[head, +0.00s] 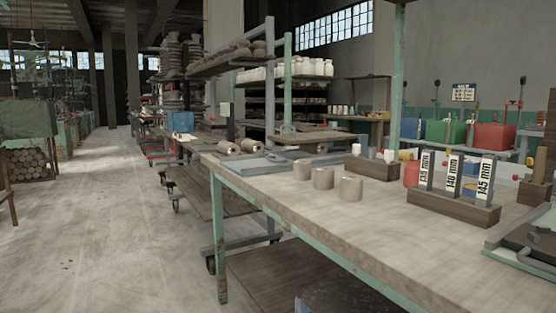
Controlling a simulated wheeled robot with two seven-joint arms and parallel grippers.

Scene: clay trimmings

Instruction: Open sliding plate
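Neither of my grippers is in view. I cannot tell for certain which thing is the sliding plate. A flat grey framed plate (253,166) lies on the far left part of the worktable, partly hidden behind clay cylinders. A dark fixture with a grey frame and bar (526,238) sits at the right edge of the picture and is cut off there. Whether either is open or shut is not clear.
The worktable (400,250) has a green frame and a mostly bare front. Shelves (232,61) stand behind. The floor (100,220) at left is open.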

